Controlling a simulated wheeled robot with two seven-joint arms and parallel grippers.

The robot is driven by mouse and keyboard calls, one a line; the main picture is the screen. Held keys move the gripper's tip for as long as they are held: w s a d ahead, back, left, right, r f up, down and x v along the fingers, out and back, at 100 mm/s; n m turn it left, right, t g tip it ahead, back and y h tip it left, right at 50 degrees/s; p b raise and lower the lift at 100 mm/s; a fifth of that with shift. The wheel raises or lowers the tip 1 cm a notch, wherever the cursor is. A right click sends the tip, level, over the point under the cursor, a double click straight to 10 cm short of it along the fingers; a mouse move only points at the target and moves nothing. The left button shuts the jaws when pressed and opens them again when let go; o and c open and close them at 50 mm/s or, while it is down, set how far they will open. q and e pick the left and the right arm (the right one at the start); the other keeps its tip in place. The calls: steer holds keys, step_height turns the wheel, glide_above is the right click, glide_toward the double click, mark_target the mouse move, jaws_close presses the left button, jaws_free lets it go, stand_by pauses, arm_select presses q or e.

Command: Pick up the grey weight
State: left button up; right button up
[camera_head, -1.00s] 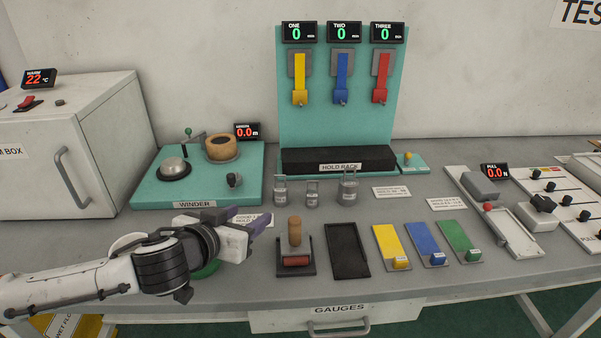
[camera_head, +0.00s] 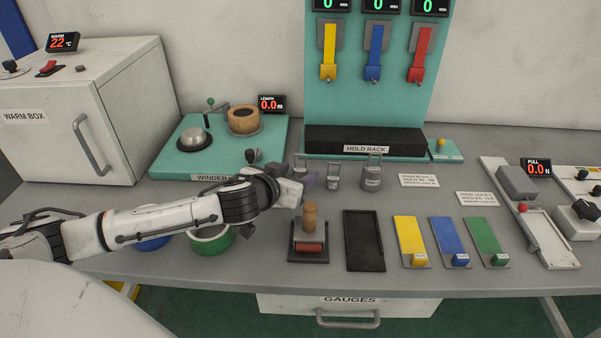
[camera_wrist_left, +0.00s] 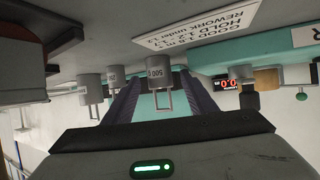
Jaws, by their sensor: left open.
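Three grey cylindrical weights with wire handles stand in a row before the hold rack: a left one (camera_head: 300,162), a middle one (camera_head: 333,178) and a larger right one (camera_head: 372,174). My left gripper (camera_head: 308,181) is open just in front of the left weight, partly hiding it. In the left wrist view, which is upside down, the left weight (camera_wrist_left: 160,76) appears between the two dark fingers (camera_wrist_left: 160,98), with no clear contact. The middle weight (camera_wrist_left: 116,74) and the right weight (camera_wrist_left: 90,88) are outside the fingers there. My right gripper is not in view.
The winder (camera_head: 182,160) is behind my left forearm. A black tray (camera_head: 364,255) and coloured plates lie to the right.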

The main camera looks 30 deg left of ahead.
mark_target(297, 171)
arm_select(q)
steer(key=shift+w+f, duration=0.15)
steer(key=shift+w, duration=0.2)
steer(key=shift+c, duration=0.6)
jaws_close()
steer(key=shift+r+p, duration=0.35)
steer(key=shift+r, duration=4.8)
